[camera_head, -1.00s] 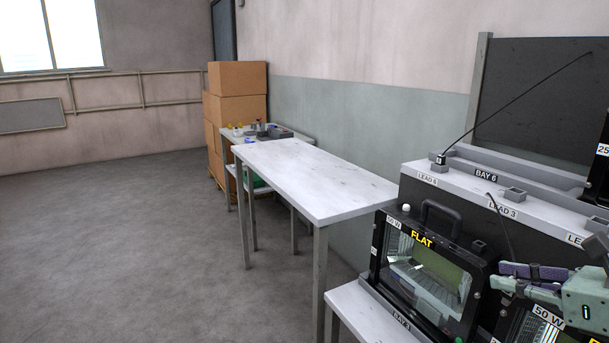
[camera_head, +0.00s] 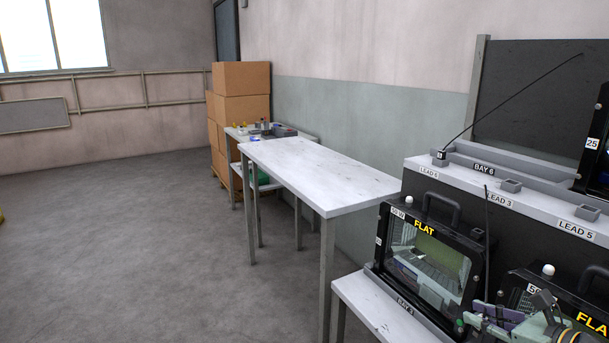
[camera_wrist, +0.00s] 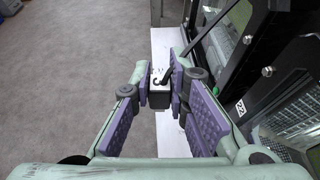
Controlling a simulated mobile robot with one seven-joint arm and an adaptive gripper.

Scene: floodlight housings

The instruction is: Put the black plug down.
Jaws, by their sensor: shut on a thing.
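The black plug (camera_wrist: 159,99) is between the purple-padded fingers of my gripper (camera_wrist: 160,86) in the wrist view. My gripper is shut on it, and a short black lead shows at its top. In the head view my gripper (camera_head: 490,322) is at the lower right, in front of the floodlight housings. The plug is hard to make out there, but a thin dark lead (camera_head: 487,225) rises above the gripper. In the wrist view a narrow white surface (camera_wrist: 170,134) lies below the plug; I cannot tell whether they touch.
A housing marked FLAT (camera_head: 430,258) stands on the low white bench (camera_head: 374,307), with another housing (camera_head: 530,290) to its right. Behind is a shelf with small grey holders, including LEAD 3 (camera_head: 510,185) and LEAD 5 (camera_head: 588,211). A long white table (camera_head: 320,172) is clear.

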